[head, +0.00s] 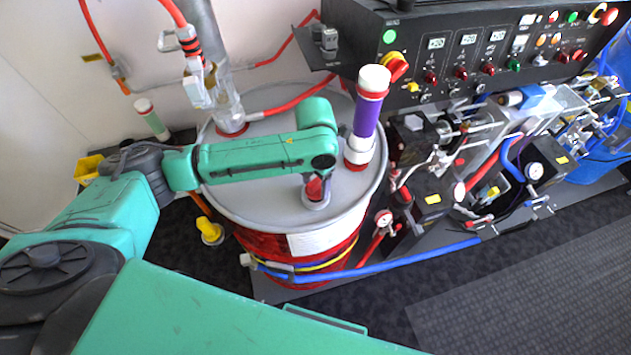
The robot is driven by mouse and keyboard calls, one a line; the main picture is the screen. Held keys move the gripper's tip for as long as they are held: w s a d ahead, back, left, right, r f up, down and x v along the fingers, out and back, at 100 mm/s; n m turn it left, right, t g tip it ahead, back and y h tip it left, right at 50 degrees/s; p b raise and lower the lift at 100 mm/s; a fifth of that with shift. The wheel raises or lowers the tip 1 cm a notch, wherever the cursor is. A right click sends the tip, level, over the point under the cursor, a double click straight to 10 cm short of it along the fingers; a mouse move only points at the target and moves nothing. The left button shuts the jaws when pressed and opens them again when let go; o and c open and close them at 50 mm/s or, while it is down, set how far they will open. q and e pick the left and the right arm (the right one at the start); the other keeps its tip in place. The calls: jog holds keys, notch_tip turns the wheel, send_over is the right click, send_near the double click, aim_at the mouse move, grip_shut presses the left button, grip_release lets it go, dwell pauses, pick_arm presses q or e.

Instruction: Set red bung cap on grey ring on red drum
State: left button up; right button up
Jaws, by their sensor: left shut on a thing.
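The red drum (285,243) stands upright at the middle of the head view, with a grey lid (250,200). The grey ring (316,203) is on the lid toward its front right. The red bung cap (314,187) shows small and partly hidden at the ring, under the end of my left arm. My left gripper (320,181) points down there and is shut on the cap. Its fingers are mostly hidden by my green wrist. I cannot tell whether the cap touches the ring or is just above it. My right gripper is not in view.
A purple-and-white tube (367,115) stands on the lid just right of my wrist. A clear pipe (223,95) rises from the lid at the back left. A black control panel (490,50) and valves crowd the right. A blue hose (400,266) runs along the front.

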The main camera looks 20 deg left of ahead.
pick_arm(q)
jog(key=shift+f, duration=0.85)
dwell(1.1)
jog(key=shift+r, duration=0.2)
jog(key=shift+r+p, duration=0.35)
jog(key=shift+r, duration=0.35)
jog(key=shift+f+b, duration=0.5)
jog(key=shift+f, duration=0.3)
jog(key=o, duration=1.1)
